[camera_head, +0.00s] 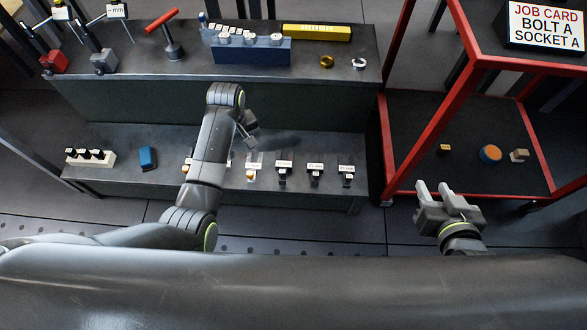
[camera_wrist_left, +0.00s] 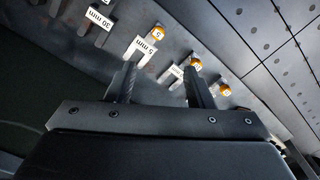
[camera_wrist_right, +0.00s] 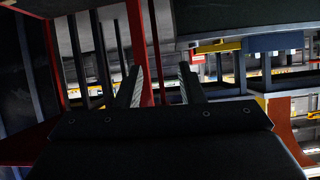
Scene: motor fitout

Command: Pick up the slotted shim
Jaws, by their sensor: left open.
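My left gripper (camera_head: 248,135) is open and empty above the lower shelf, well left of and nearer than that ring. In the left wrist view its fingers (camera_wrist_left: 160,80) are apart, over a row of labelled pieces with orange tops (camera_wrist_left: 194,63). My right gripper (camera_head: 447,193) is open and empty, in front of the red-framed cart.
A brass ring (camera_head: 326,62), a blue block (camera_head: 250,50) and a yellow bar (camera_head: 317,32) sit on the upper bench (camera_head: 180,75). The lower shelf (camera_head: 120,178) holds several labelled pieces. The red cart frame (camera_head: 384,150) stands at right.

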